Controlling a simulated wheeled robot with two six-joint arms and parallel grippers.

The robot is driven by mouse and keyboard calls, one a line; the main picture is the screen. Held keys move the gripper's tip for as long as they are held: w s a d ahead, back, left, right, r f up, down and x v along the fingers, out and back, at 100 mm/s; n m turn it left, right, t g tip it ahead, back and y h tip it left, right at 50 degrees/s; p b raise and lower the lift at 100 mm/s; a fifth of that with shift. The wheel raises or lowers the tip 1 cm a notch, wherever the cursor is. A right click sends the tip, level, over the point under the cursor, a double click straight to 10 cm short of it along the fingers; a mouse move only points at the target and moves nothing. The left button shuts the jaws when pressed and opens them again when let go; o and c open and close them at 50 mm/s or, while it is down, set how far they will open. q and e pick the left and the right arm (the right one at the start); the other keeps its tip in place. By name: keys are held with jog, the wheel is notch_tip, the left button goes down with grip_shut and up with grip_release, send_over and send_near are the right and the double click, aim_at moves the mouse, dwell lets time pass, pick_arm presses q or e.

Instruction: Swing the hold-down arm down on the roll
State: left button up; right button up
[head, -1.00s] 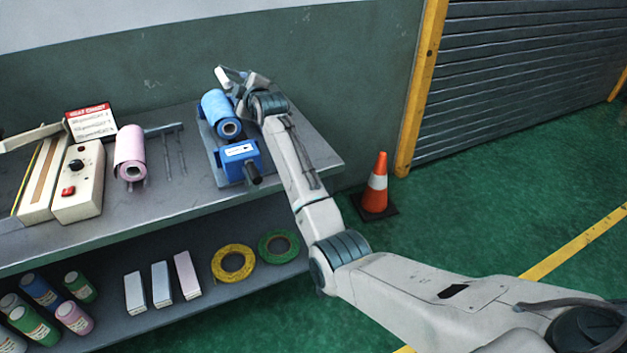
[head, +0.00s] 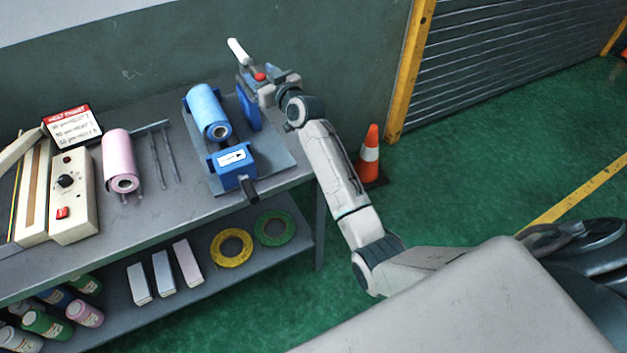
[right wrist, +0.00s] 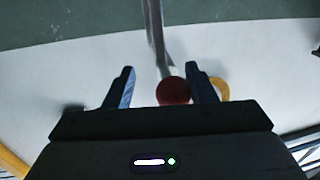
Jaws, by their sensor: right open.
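The blue film roll (head: 208,108) lies in a blue-and-grey stand (head: 274,150) at the right end of the bench. A red ball knob (head: 260,76) shows above and behind the stand, at my right gripper (head: 254,80). In the right wrist view the knob (right wrist: 173,91) sits between the two open fingers (right wrist: 160,78), on a grey rod (right wrist: 153,30) that I take for the hold-down arm. I cannot tell whether the fingers touch it. A white cylinder (head: 238,51) sticks up beside the gripper, clear of the roll. My left gripper is not in view.
A pink roll (head: 118,158), metal rods (head: 158,160), a sealer box (head: 72,195) and a chart sign (head: 72,128) stand left on the bench. Tape rings (head: 232,247) and bottles lie on the lower shelf. An orange cone (head: 369,158) stands right of the bench.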

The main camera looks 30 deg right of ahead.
jog(key=s+d+b, duration=0.2)
jog(key=s+b, duration=0.2)
jog(key=s, duration=0.6)
jog(key=s+f+g, duration=0.2)
jog(key=s+f, duration=0.2)
jog(key=f, duration=0.5)
jog(key=s+d+f+g+h, duration=0.1)
jog(key=s+f+g, duration=0.1)
jog(key=s+f, duration=0.3)
jog(key=s+d+f+m+g+h+b, duration=0.1)
jog(key=s+f+g, duration=0.2)
jog(key=f, duration=1)
jog(key=shift+s+f, duration=0.15)
jog(key=shift+s, duration=0.75)
